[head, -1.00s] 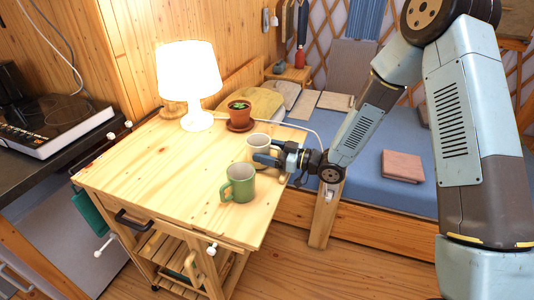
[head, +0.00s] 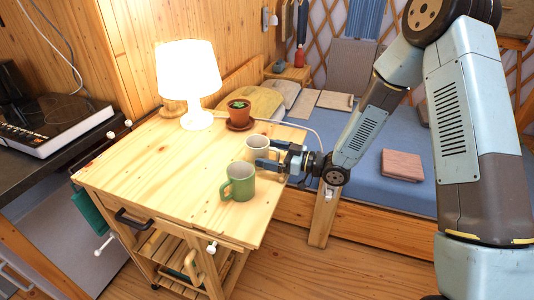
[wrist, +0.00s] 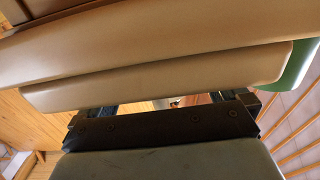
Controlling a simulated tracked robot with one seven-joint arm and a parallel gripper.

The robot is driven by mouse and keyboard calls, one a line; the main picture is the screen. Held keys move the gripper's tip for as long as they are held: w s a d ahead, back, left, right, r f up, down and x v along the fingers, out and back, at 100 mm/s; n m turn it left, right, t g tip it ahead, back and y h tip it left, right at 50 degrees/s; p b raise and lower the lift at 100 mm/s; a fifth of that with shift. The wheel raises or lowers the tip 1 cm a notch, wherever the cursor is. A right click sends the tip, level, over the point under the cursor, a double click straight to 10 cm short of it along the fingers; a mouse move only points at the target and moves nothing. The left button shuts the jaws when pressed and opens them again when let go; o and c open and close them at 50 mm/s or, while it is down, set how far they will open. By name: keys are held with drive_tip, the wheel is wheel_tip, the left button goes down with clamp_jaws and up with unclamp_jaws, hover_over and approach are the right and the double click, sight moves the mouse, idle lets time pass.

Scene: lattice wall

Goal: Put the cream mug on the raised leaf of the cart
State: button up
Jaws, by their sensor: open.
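The cream mug (head: 256,146) stands upright on the wooden cart top (head: 170,185), near its right edge. My gripper (head: 266,158) is open, low at the mug's right side, with its fingers close to the mug. The head view does not show clearly whether they touch it. In the wrist view, a large cream surface (wrist: 160,80), likely the mug, lies close across the fingers (wrist: 165,104). The cart top reaches to its front right edge above a curved wooden support (head: 195,265); I cannot make out the seam of the raised leaf.
A green mug (head: 238,183) stands just in front of the cream mug. The left and front of the cart top are clear. A blue bed (head: 365,190) lies to the right.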

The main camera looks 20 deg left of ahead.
drive_tip(key=d, duration=1)
drive_tip(key=shift+s+d, duration=0.15)
drive_tip(key=shift+s, duration=0.25)
drive_tip(key=w+d+r+m+t+h, duration=0.3)
drive_tip(key=w+d+r+t+h, duration=0.4)
drive_tip(key=w+d+h, duration=0.15)
drive_tip(key=s+d+r+m+t+h, duration=0.2)
drive_tip(key=d+r+m+h, duration=0.4)
drive_tip(key=d+r, duration=0.55)
drive_tip(key=s+d+r+m+g+h, duration=0.1)
drive_tip(key=s+d+r+m+h, duration=0.35)
drive_tip(key=s+d, duration=0.5)
drive_tip(key=s+r+m+g, duration=0.1)
drive_tip(key=s, duration=0.8)
drive_tip(key=s+d+r+m+g+y, duration=0.1)
drive_tip(key=s+r+m+g, duration=0.1)
drive_tip(key=s, duration=0.6)
drive_tip(key=shift+s+r+g, duration=0.15)
drive_tip(key=shift+s+g, duration=0.15)
drive_tip(key=shift+s, duration=0.1)
